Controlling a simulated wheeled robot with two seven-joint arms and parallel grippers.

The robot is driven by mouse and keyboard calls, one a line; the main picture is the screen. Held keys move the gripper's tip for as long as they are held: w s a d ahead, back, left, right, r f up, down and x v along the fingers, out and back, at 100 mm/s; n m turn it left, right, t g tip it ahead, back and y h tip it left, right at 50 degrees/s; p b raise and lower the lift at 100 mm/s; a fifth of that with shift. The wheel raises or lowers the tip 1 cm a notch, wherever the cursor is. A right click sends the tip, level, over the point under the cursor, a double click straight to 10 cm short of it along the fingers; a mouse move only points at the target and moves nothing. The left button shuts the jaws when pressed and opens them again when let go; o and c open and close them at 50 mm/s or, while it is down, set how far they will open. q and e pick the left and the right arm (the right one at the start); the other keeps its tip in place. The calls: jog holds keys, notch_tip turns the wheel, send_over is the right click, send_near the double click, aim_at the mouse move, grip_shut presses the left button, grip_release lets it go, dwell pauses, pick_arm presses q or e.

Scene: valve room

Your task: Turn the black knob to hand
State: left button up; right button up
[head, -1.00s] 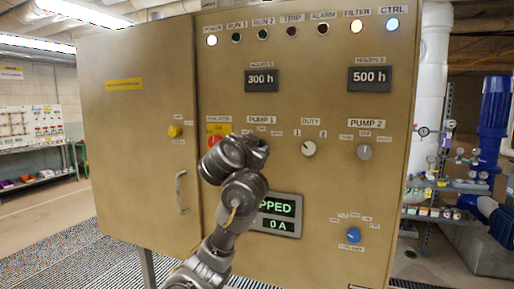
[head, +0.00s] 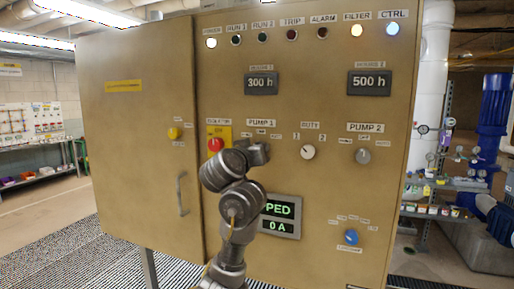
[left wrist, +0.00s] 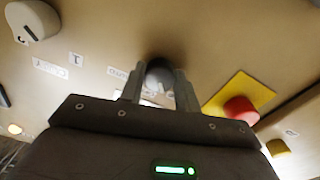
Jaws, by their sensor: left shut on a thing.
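A dark, near-black knob (left wrist: 160,74) under the PUMP 1 label sits between the two fingers of my left gripper (left wrist: 158,88) in the left wrist view. The fingers are closed on its sides. Part of the knob and the labels around it are hidden by the fingers, so I cannot read its setting. In the head view my left gripper (head: 258,152) reaches the panel below PUMP 1, and my arm hides the knob there. My right gripper does not show.
The red isolator knob (head: 215,145) on its yellow plate is close left of my gripper. The white DUTY knob (head: 307,152) is to the right, then the grey PUMP 2 knob (head: 363,155). A display (head: 283,227) sits below, partly covered by my arm. A blue knob (head: 351,237) is lower right.

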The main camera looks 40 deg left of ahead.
pick_arm(q)
jog(key=shift+n, duration=0.5)
jog(key=o, duration=1)
jog(key=v, duration=1)
jog(key=shift+s+d, duration=0.15)
jog(key=shift+s, duration=0.2)
jog(key=shift+w+d, duration=0.1)
